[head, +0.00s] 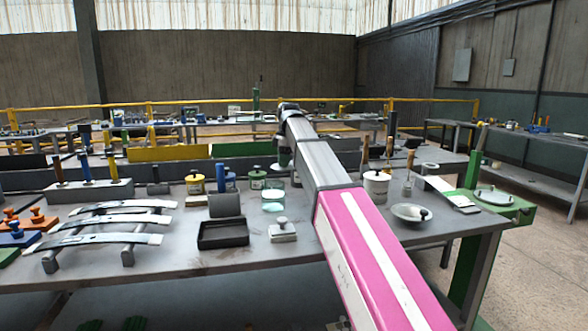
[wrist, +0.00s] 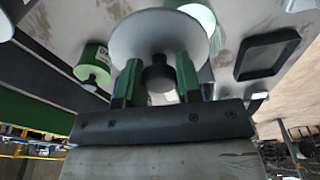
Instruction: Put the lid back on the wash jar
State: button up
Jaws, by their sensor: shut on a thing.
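In the wrist view my gripper (wrist: 158,78) has its two green fingers shut on the dark knob of a round white lid (wrist: 150,38). The lid is off the bench, with its disc beyond the fingertips. In the head view my arm hides most of the gripper and the lid. A clear glass jar with pale turquoise contents, apparently the wash jar (head: 273,204), stands open on the bench below and just left of my wrist. A pale round shape behind the lid in the wrist view may be this jar, but I cannot tell.
A black tray (head: 223,233) and a small pale block with a knob (head: 282,231) stand in front of the jar. A white canister (head: 376,188) and a dish (head: 411,212) are right of my arm.

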jog(key=s+a+r, duration=0.3)
jog(key=s+a, duration=0.1)
jog(key=s, duration=0.1)
notch_tip(320, 180, down, 6)
jog(key=shift+w+f+n, duration=0.15)
jog(key=shift+w+n, duration=0.1)
jog(key=shift+n, duration=0.05)
dwell(0.4)
jog(key=shift+f, duration=0.15)
dwell(1.9)
jog(key=o, duration=1.5)
notch_tip(320, 180, up, 7)
dwell(0.7)
